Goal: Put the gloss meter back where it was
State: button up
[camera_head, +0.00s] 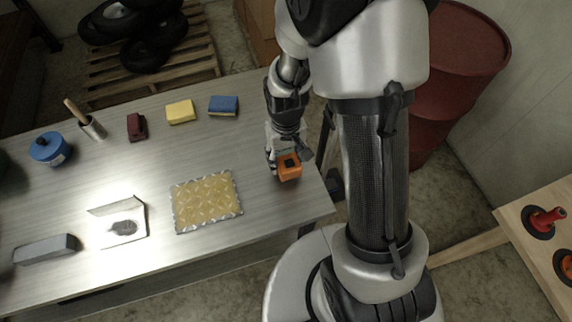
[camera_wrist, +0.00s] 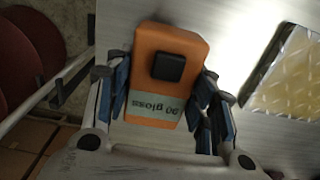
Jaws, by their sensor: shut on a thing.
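The gloss meter (camera_wrist: 168,62) is a small orange block with a black square and a grey-green label. My gripper (camera_wrist: 163,100) is shut on it, with blue-padded fingers on both of its sides in the wrist view. In the head view the gloss meter (camera_head: 289,167) is at the right end of the metal table, below my gripper (camera_head: 283,160). I cannot tell whether it touches the tabletop. A yellow patterned plate with a metal edge (camera_head: 206,200) lies left of it; it also shows in the wrist view (camera_wrist: 290,75).
A red drum (camera_head: 458,60) stands behind right.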

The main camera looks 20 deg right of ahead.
jog(key=shift+f+b, duration=0.45)
jog(key=shift+f, duration=1.35)
jog(key=shift+f, duration=0.2)
jog(key=o, duration=1.3)
jog(key=shift+o, duration=0.2)
jog(key=shift+r, duration=0.1)
